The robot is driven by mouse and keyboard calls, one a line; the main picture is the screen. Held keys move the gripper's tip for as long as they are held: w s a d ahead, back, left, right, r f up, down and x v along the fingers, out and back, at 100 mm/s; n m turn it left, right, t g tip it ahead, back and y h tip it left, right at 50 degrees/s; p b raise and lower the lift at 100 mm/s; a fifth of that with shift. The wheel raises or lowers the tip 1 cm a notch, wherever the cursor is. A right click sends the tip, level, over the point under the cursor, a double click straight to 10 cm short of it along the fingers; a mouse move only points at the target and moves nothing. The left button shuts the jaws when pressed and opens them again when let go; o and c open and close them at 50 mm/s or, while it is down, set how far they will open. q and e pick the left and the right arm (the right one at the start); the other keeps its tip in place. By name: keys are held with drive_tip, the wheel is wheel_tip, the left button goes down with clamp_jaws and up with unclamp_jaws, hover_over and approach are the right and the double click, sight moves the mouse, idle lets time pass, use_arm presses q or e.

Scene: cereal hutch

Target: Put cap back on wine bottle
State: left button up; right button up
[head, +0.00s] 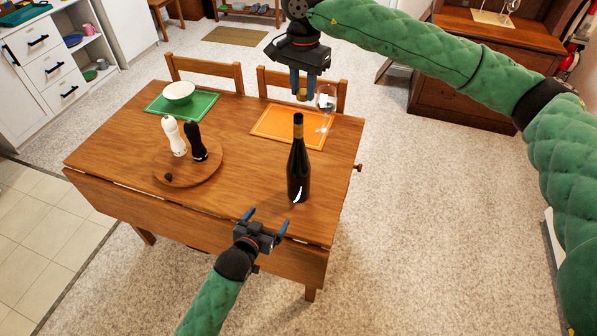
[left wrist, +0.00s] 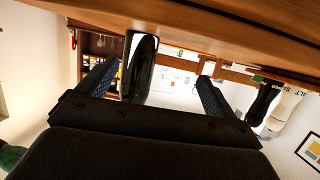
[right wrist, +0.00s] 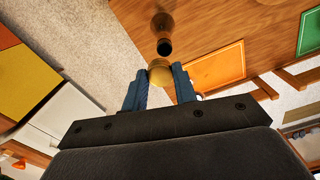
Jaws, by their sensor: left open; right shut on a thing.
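The dark wine bottle (head: 298,172) stands upright and uncapped near the table's front right edge. My right gripper (head: 302,90) is shut on the small gold cap (head: 302,95), above and behind the bottle in the head view. The right wrist view shows the cap (right wrist: 160,72) between the fingertips, with the bottle's open mouth (right wrist: 164,47) just beyond it, apart. My left gripper (head: 265,221) is open and empty at the front edge, left of and nearer than the bottle. In the upside-down left wrist view the bottle (left wrist: 140,70) lies ahead between the finger lines, not held.
A round wooden board (head: 190,172) bears a white mill (head: 174,137) and a black mill (head: 195,142). A bowl (head: 179,92) sits on the green mat (head: 205,106).

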sight(299, 173)
use_arm(q)
drive_tip(key=w+d+r, duration=0.1)
drive_tip(key=d+r+t+h, duration=0.1)
drive_tip(key=w+r+m+t+h, duration=0.1)
drive_tip(key=r, duration=0.1)
drive_tip(key=shift+w+d, duration=0.35)
drive_tip(key=shift+d, duration=0.05)
use_arm(e)
drive_tip(key=shift+a+r, duration=0.4)
drive_tip(key=shift+r, duration=0.2)
use_arm(q)
drive_tip(key=shift+w+d+r+m+h, duration=0.2)
drive_tip(key=shift+d+r+m+h, duration=0.1)
drive_tip(key=shift+d+r+h, duration=0.25)
use_arm(e)
drive_tip(key=shift+r, duration=0.15)
use_arm(q)
drive_tip(key=shift+a, duration=0.1)
use_arm(e)
drive_tip(key=shift+a, duration=0.1)
use_arm(q)
drive_tip(key=x, duration=1.2)
drive_tip(key=shift+r, duration=0.25)
drive_tip(key=c, duration=1.5)
drive_tip(key=shift+o, duration=0.2)
use_arm(e)
drive_tip(key=shift+f, duration=2.5)
